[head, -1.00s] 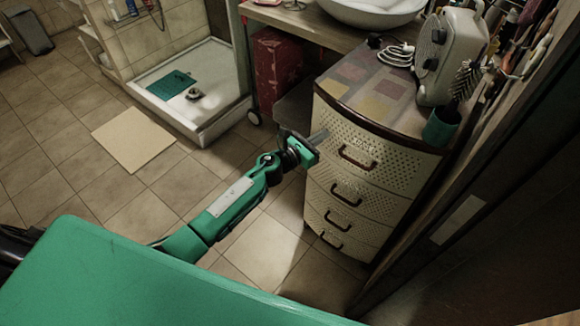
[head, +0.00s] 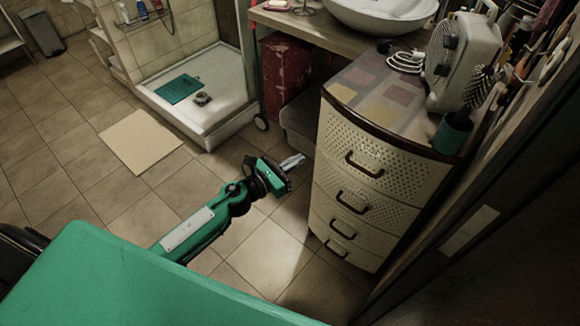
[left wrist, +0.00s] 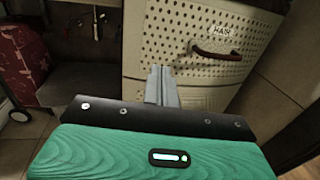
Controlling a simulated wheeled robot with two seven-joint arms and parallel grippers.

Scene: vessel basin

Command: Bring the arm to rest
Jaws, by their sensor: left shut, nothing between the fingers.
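My left gripper (head: 292,161) is shut and empty in the head view, held above the floor just left of the drawer cabinet. In the left wrist view its closed fingers (left wrist: 162,86) point toward the perforated cabinet front, with nothing between them. My left arm reaches in from the lower left. My right gripper is in neither view.
The cream drawer cabinet (head: 372,200) with brown handles stands close to the right of my gripper. A washbasin (head: 380,12) is on the counter behind. A shower tray (head: 215,115) and a beige mat (head: 141,141) lie to the left. The tiled floor between is clear.

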